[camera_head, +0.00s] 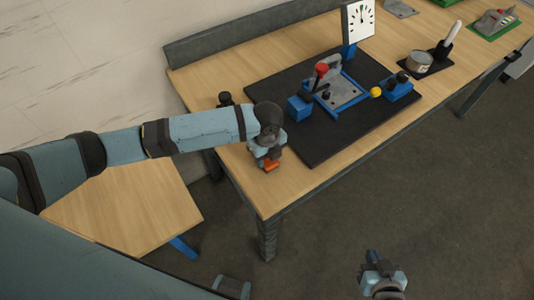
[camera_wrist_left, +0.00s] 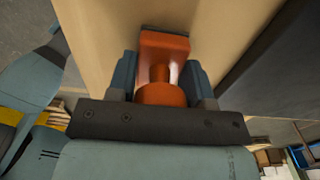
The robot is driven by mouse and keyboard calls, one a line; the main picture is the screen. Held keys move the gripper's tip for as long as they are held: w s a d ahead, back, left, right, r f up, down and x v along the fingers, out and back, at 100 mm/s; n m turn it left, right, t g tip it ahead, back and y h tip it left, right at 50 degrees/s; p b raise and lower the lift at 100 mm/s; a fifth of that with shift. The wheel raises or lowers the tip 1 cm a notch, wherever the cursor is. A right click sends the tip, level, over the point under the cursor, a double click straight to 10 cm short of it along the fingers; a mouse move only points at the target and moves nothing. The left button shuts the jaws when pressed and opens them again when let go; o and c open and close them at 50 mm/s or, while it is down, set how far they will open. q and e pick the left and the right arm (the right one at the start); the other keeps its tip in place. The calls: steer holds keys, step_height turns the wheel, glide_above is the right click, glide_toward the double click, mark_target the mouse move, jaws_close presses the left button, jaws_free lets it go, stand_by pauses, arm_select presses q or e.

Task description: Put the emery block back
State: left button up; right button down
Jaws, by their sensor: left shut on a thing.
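The emery block (camera_head: 271,165) is an orange piece with a round knob and a flat base with a dark edge. It also shows in the left wrist view (camera_wrist_left: 165,45), between the two blue-grey fingers. My left gripper (camera_head: 266,158) is shut on it at the left end of the workbench, beside the black mat. I cannot tell whether the block touches the wood. In the left wrist view my left gripper (camera_wrist_left: 160,85) hides part of the knob. My right gripper (camera_head: 383,268) is low in the head view, over the floor and away from the bench; its opening is unclear.
The black mat (camera_head: 310,150) bears a blue fixture with a grey plate (camera_head: 342,93), a red knob and a yellow ball. A tin (camera_head: 419,60) is farther right. Bare wood (camera_head: 255,190) lies at the bench's near-left corner.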

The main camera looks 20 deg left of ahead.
arm_select(q)
steer(key=shift+f, duration=0.1)
steer(key=o, duration=0.9)
step_height(320, 180, up, 12)
steer(key=shift+r+b, duration=0.15)
steer(key=shift+b, duration=0.4)
